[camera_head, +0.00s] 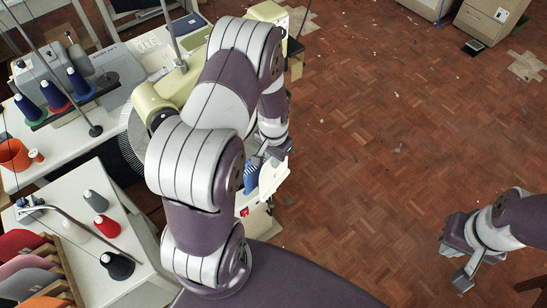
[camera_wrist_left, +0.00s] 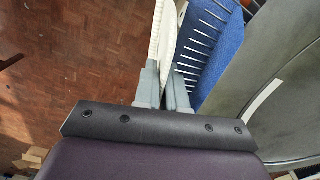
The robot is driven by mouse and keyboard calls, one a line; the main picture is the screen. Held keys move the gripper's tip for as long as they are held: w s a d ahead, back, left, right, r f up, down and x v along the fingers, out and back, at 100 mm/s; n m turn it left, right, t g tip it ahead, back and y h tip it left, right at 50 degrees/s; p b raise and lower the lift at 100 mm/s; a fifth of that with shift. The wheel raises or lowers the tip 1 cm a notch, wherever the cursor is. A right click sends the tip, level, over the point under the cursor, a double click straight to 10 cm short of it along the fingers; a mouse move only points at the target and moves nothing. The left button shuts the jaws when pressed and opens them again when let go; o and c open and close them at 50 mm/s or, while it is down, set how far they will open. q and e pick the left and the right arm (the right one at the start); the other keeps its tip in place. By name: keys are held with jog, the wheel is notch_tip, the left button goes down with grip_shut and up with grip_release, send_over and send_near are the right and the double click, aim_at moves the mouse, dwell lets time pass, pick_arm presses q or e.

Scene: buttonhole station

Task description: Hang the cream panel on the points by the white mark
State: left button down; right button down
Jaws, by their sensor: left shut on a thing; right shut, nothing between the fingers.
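My left gripper (camera_head: 268,152) is shut on the cream panel, and it also shows in the left wrist view (camera_wrist_left: 165,90). The cream panel (camera_wrist_left: 168,35) stands edge-on between its fingers; part of it shows beyond the gripper in the head view (camera_head: 275,176). A row of thin metal points (camera_wrist_left: 212,22) lies just right of the panel, beside a blue ribbed piece (camera_wrist_left: 222,65). I cannot tell whether the panel touches the points. The white mark (camera_wrist_left: 262,101) is a pale stripe on the grey-green ring (camera_wrist_left: 285,95). My right gripper (camera_head: 464,272) is shut and empty, far from the machine.
Thread cones (camera_head: 116,265) and folded coloured pieces (camera_head: 30,270) are on the near-left table (camera_head: 150,275). Another table holds a grey machine (camera_head: 42,75) and an orange cup (camera_head: 14,154). Boxes (camera_head: 490,22) stand at the back right. The parquet floor (camera_head: 370,150) between is open.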

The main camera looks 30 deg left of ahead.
pick_arm(q)
jog(key=shift+s+a+r, duration=0.1)
jog(key=shift+a, duration=0.55)
pick_arm(e)
jog(key=shift+s+d, duration=0.1)
jog(key=shift+s, duration=0.05)
pick_arm(q)
jog(key=c, duration=1.1)
grip_release()
jog(key=shift+d+r, duration=0.1)
jog(key=shift+r, duration=0.05)
pick_arm(e)
jog(key=shift+d, duration=0.25)
jog(key=shift+s+a, duration=0.1)
